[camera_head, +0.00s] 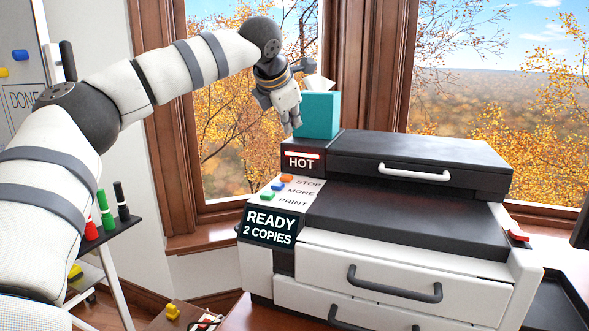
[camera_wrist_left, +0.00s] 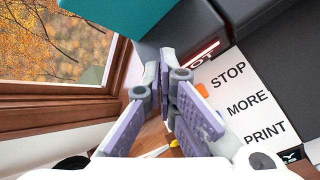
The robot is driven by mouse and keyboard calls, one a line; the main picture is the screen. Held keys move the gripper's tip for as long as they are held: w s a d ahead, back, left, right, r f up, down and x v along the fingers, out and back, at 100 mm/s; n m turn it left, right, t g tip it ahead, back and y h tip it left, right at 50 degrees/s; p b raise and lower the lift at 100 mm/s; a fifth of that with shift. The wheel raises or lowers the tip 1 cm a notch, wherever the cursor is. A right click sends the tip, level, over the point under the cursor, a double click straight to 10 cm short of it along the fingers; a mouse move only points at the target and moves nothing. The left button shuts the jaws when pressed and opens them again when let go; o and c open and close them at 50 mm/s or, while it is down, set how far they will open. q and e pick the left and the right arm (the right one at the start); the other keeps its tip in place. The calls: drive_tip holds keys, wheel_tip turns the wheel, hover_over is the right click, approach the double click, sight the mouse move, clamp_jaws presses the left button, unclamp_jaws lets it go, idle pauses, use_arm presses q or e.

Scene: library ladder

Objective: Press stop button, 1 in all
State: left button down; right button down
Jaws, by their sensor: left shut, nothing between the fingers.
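The orange stop button (camera_head: 286,178) sits beside the word STOP on the printer's white control panel. In the left wrist view the orange button (camera_wrist_left: 201,90) shows just right of the fingers, partly hidden by them. My left gripper (camera_head: 291,123) is shut and empty, pointing down above and behind the panel, in front of the teal tissue box. It is apart from the button. In the left wrist view its fingers (camera_wrist_left: 168,72) are together. My right gripper is not in view.
A blue button (camera_head: 278,186) by MORE and another button by PRINT lie close below STOP. The display (camera_head: 270,226) reads READY 2 COPIES. A HOT sign (camera_head: 302,162) and a teal tissue box (camera_head: 319,114) stand above the panel. A marker stand is at left.

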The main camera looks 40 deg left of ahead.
sight(287, 178)
use_arm(q)
drive_tip(key=shift+s+d+f, duration=0.1)
drive_tip(key=shift+f, duration=2.05)
drive_tip(key=shift+s+f, duration=0.1)
drive_tip(key=shift+f, duration=2)
drive_tip(key=shift+f, duration=0.45)
drive_tip(key=shift+f, duration=0.55)
drive_tip(key=shift+r, duration=0.95)
